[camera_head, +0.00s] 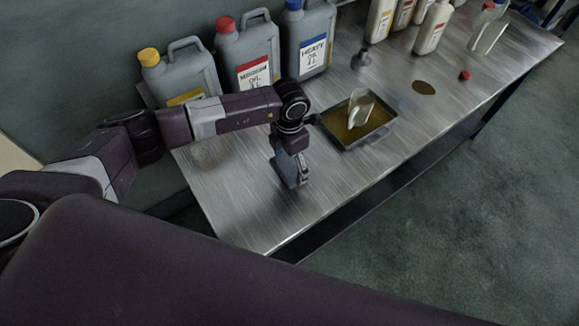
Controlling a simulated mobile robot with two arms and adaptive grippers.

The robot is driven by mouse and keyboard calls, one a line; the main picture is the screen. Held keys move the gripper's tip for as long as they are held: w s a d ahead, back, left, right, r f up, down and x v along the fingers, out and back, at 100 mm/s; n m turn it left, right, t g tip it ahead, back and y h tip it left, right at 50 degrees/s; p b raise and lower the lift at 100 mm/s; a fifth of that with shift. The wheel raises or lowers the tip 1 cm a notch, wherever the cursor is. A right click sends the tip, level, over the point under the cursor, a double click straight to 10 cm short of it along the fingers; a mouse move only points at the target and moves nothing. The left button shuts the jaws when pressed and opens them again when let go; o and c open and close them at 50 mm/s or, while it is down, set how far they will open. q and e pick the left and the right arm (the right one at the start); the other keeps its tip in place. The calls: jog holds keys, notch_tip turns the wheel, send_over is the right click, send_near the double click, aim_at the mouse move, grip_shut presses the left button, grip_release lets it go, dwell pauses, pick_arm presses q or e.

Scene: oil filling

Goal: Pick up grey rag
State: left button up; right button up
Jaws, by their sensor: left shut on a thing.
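My left arm comes in from the left, and its gripper (293,178) points down over the near left part of the metal table. It is shut on a small blue-grey thing (286,169), which looks like the grey rag. The rag is mostly hidden by the gripper, and I cannot tell whether it touches the tabletop. My right gripper is not in view.
A dark tray (346,141) of yellowish oil holds a tilted clear container (361,107), right of the gripper. Grey jugs (307,42) line the back edge. White bottles (433,27), a red cap (464,75) and a dark oil spot (423,87) are farther right. The front left tabletop (243,222) is clear.

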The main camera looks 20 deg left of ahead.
aim_at(290, 166)
pick_arm(q)
jog(key=shift+c, duration=0.9)
jog(key=shift+r, duration=0.25)
jog(key=shift+w+r, duration=0.1)
jog(key=shift+r, duration=0.25)
notch_tip(290, 166, up, 19)
jog(key=b, duration=0.5)
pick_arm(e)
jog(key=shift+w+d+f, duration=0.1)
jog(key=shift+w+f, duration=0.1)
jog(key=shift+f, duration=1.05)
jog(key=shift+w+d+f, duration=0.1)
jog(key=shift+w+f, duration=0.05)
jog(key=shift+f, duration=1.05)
